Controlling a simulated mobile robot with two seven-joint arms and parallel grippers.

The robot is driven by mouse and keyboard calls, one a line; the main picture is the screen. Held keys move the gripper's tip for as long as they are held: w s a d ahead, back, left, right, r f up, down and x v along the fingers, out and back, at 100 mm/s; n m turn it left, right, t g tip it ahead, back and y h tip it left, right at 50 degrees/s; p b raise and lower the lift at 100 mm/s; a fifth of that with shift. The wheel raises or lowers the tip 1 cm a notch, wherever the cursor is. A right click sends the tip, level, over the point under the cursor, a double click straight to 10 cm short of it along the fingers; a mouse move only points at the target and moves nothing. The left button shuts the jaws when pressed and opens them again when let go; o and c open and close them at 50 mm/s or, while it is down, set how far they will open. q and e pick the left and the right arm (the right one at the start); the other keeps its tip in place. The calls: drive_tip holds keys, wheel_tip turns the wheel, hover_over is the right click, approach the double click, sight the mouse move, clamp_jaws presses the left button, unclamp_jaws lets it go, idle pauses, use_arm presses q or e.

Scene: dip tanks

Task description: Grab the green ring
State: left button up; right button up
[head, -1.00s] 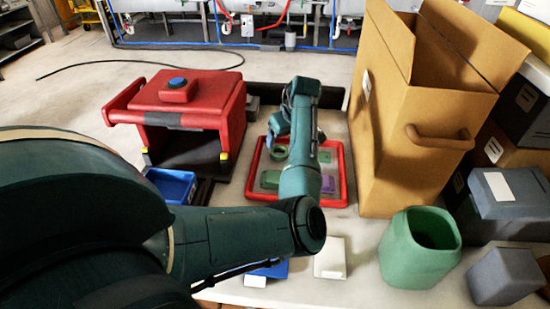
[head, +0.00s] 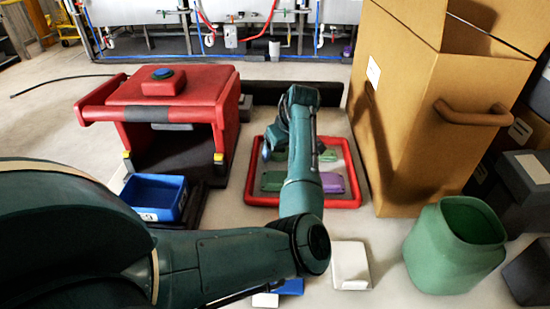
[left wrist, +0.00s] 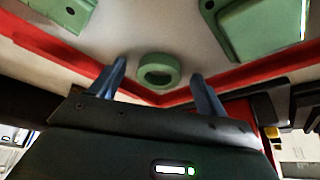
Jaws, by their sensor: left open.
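The green ring (left wrist: 160,60) lies on the pale floor of the red-rimmed tray (head: 305,203), near a corner of the rim in the left wrist view. In the head view my left arm and gripper hide it. My left gripper (head: 267,149) is over the left part of the tray, pointing down. In the left wrist view its two blue fingers (left wrist: 158,72) are apart and empty, and the ring shows between their tips. I cannot tell how much height is left between the tips and the ring. My right gripper is not in view.
The tray also holds green blocks (head: 273,181) and a purple block (head: 333,183). A red housing (head: 130,93) and blue bin (head: 152,195) stand left; a tall carton (head: 430,140) stands right. A green pot (head: 440,250) and white block (head: 350,262) are in front.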

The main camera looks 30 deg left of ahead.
use_arm(q)
drive_tip(key=c, duration=1.1)
drive_tip(key=shift+o, duration=0.2)
drive_tip(key=shift+r+p, duration=0.2)
drive_tip(key=shift+p, duration=0.15)
